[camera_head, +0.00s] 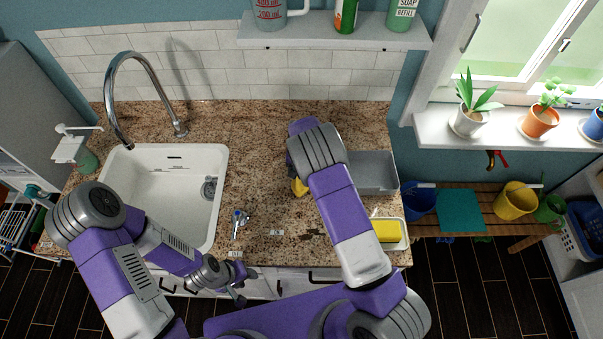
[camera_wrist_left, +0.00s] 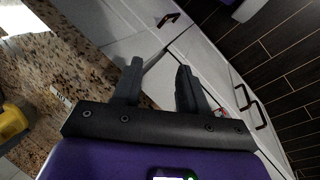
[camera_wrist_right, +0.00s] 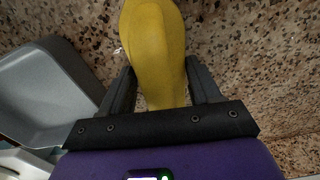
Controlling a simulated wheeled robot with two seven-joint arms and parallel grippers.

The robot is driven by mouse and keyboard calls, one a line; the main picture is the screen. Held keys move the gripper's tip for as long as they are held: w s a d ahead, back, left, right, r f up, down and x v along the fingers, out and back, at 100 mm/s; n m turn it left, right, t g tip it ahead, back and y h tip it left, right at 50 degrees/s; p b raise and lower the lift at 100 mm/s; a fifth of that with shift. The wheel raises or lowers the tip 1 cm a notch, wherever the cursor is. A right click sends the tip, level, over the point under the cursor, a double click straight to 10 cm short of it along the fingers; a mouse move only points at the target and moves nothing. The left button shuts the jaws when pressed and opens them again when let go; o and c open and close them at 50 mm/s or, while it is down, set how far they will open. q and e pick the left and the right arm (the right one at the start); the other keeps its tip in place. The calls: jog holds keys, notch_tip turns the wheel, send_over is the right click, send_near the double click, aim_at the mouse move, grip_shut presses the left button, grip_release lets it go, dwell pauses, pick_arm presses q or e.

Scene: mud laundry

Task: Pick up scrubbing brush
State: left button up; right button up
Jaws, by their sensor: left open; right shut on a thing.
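My right gripper (camera_wrist_right: 158,75) is shut on a smooth yellow rounded thing, which looks like the scrubbing brush (camera_wrist_right: 155,40), above the granite counter. Its bristles do not show. In the head view a small yellow part of the brush (camera_head: 299,187) shows beside my right forearm, which hides most of it and the gripper. I cannot tell whether the brush touches the counter. My left gripper (camera_head: 238,292) is open and empty, low in front of the counter edge. In the left wrist view its fingers (camera_wrist_left: 160,78) are apart with cabinet fronts beyond.
A grey bin (camera_head: 374,172) stands right of the brush. A tray with a yellow sponge (camera_head: 387,231) lies at the counter's right end. The white sink (camera_head: 165,190) is at left. A shelf (camera_head: 330,38) hangs above.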

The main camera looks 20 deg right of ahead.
jog(key=shift+r, duration=0.1)
notch_tip(320, 180, up, 10)
jog(key=shift+f+b, duration=0.1)
jog(key=shift+b, duration=0.35)
jog(key=o, duration=0.5)
jog(key=c, duration=0.3)
